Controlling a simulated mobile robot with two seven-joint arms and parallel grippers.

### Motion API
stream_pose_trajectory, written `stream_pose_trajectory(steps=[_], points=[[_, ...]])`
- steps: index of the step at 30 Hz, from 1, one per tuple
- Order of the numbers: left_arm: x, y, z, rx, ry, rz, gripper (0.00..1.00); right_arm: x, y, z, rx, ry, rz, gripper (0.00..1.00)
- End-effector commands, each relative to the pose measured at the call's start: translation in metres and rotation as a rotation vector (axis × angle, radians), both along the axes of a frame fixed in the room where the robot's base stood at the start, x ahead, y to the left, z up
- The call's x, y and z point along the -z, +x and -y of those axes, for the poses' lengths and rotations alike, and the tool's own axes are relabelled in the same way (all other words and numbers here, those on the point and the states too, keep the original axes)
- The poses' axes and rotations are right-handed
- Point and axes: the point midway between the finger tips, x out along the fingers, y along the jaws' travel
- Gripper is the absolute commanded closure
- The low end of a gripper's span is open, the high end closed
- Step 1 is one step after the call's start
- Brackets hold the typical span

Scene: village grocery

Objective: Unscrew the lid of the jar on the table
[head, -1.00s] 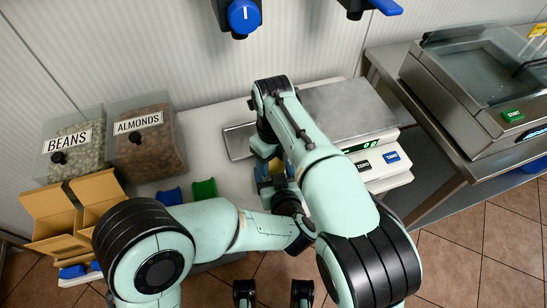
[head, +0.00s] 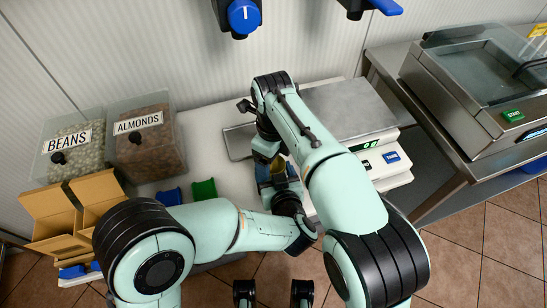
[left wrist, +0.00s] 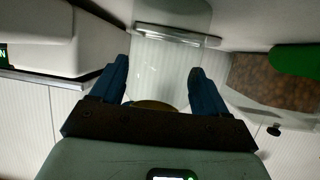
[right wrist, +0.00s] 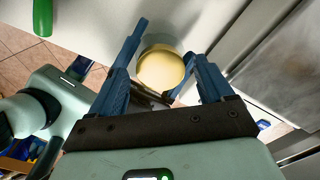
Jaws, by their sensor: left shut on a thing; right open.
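A clear glass jar (left wrist: 168,70) stands on the white table and shows between my left fingers in the left wrist view. Its round yellowish lid (right wrist: 161,69) is on top, seen from above in the right wrist view. My left gripper (left wrist: 160,80) is shut on the jar's body from the side. My right gripper (right wrist: 165,55) is open above the jar, its blue fingers either side of the lid with gaps visible.
A scale with a steel plate (head: 345,107) stands right of the jar. Bins of beans (head: 75,150) and almonds (head: 148,150), an open cardboard box (head: 62,215), and blue and green pieces (head: 204,189) are at left. A steel counter with a machine (head: 480,75) is far right.

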Motion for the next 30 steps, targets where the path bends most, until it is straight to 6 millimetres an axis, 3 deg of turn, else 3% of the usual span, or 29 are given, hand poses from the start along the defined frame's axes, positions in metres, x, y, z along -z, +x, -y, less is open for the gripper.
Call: stream_pose_trajectory(steps=[6,11,20,23,30], points=[[0.001,0.001,-0.002,-0.004,0.001,-0.002,1.0,-0.031,0.0,0.0,-0.001,0.003,0.001,0.16],[0.001,0.0,-0.002,-0.004,0.001,-0.002,1.0,-0.039,0.0,0.0,0.008,0.001,0.0,0.2],[0.001,0.0,-0.002,-0.004,0.001,-0.002,1.0,-0.069,0.0,0.0,0.272,0.001,0.001,0.2],[0.001,0.0,-0.002,-0.004,0.001,-0.002,1.0,-0.066,-0.001,0.0,0.3,0.0,-0.002,0.2],[0.001,0.0,-0.002,-0.004,0.001,-0.002,1.0,-0.03,-0.001,0.0,0.298,-0.001,-0.005,0.2]])
